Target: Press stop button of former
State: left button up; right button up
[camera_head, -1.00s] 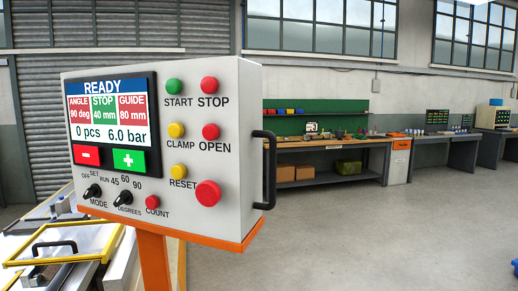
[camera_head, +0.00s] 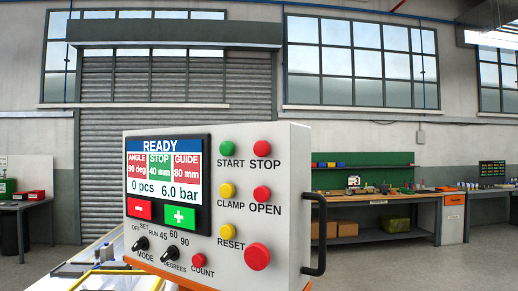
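The former's control box (camera_head: 284,225) stands in the middle of the head view, a light grey box on an orange mount. Its red STOP button (camera_head: 263,149) is at the top right of the panel, beside the green START button (camera_head: 226,149). The screen (camera_head: 165,170) reads READY, 0 pcs and 6.0 bar. Below are a yellow CLAMP button (camera_head: 227,191), a red OPEN button (camera_head: 262,194), a yellow RESET button (camera_head: 228,231) and a large red button (camera_head: 257,257). Neither of my grippers shows in the view.
A black handle (camera_head: 318,236) sticks out on the box's right side. Part of the machine with a yellow frame (camera_head: 97,250) lies at lower left. A workbench (camera_head: 372,235) stands at the back right, and a table with red and green bins (camera_head: 28,195) at the far left.

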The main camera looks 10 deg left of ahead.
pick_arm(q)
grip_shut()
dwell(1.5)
